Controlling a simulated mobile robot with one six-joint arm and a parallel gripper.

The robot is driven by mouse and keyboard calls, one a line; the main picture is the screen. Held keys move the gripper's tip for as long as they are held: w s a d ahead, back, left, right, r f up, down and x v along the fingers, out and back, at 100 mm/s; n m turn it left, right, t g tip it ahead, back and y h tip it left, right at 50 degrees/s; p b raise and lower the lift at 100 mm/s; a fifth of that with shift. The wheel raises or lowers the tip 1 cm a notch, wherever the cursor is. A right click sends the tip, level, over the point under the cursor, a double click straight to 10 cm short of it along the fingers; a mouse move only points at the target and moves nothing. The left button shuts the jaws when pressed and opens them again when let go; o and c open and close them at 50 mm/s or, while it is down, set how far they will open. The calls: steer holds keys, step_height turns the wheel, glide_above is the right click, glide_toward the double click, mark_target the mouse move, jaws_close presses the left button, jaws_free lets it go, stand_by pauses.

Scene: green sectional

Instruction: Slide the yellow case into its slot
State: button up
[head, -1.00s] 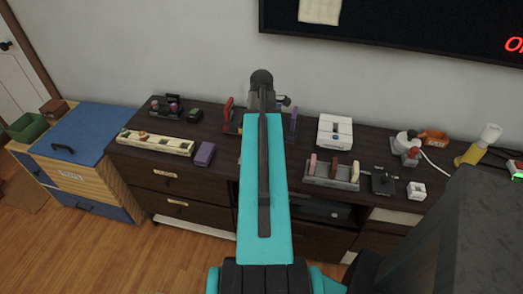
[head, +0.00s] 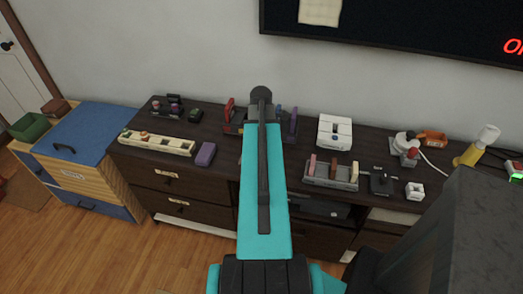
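I cannot pick out the yellow case with certainty. A dark rack (head: 234,128) at the back of the dresser is partly hidden behind my arm. It holds a red upright piece (head: 229,109) on its left and a purple upright piece (head: 293,122) on its right. Its middle, with any slot there, is covered by my teal and black arm. My gripper's fingers are hidden behind the arm, so neither their opening nor anything held shows.
A grey rack (head: 343,186) with pink, brown and cream upright pieces stands right of my arm. A white box (head: 334,132) is behind it. A long cream tray (head: 160,147) and a purple block (head: 206,154) lie to the left. The wall is close behind.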

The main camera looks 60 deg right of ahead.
stand_by(0.4)
steer(key=c, duration=1.2)
steer(key=shift+o, duration=0.2)
steer(key=shift+r, duration=0.15)
steer(key=shift+r+b, duration=0.9)
steer(key=shift+r, duration=4)
